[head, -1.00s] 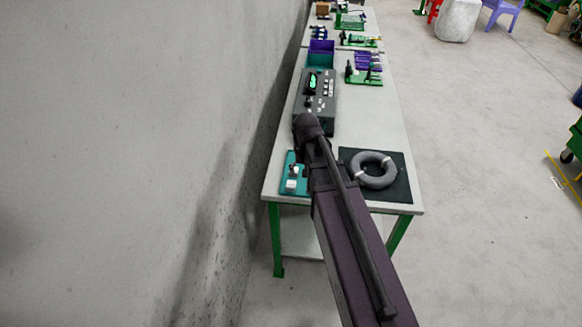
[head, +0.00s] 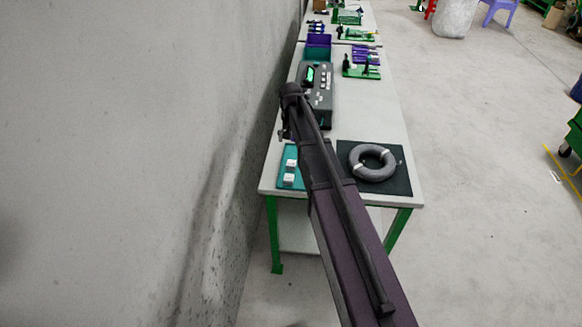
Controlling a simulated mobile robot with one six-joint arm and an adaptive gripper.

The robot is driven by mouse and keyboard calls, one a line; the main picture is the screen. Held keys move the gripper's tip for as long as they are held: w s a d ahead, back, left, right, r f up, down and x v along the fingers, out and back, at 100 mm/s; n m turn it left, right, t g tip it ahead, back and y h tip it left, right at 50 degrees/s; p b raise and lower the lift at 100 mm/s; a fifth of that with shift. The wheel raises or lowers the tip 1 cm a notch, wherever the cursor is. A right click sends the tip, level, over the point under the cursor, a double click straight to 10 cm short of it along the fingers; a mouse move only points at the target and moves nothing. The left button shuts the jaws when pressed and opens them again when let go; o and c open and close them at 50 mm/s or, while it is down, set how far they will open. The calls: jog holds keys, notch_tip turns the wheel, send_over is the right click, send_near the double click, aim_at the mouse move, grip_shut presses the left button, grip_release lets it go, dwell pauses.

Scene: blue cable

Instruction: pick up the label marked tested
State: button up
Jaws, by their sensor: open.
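Two small white pieces, one farther back (head: 291,163) and one nearer (head: 289,180), sit on a teal board (head: 282,183) at the table's near left corner. They may be labels, but no writing is readable, so I cannot tell which is marked tested. My gripper (head: 286,134) is a small dark shape at the end of my arm, by the table's left edge, beyond the teal board. It is open, and nothing shows between its fingers. My arm covers the right part of the board.
A grey coil (head: 355,163) with white ties lies on a black mat (head: 400,183) to the right. A grey instrument (head: 322,105) with a green display stands behind. Bins (head: 318,48) and a green fixture (head: 362,72) are farther back. The wall (head: 200,130) is close on the left.

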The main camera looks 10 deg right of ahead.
jog(key=b, duration=0.9)
send_near(291, 166)
jog(key=shift+f, duration=2.55)
jog(key=shift+w+f+b, duration=0.1)
jog(key=shift+f+b, duration=2.25)
jog(key=shift+f, duration=0.25)
jog(key=c, duration=0.9)
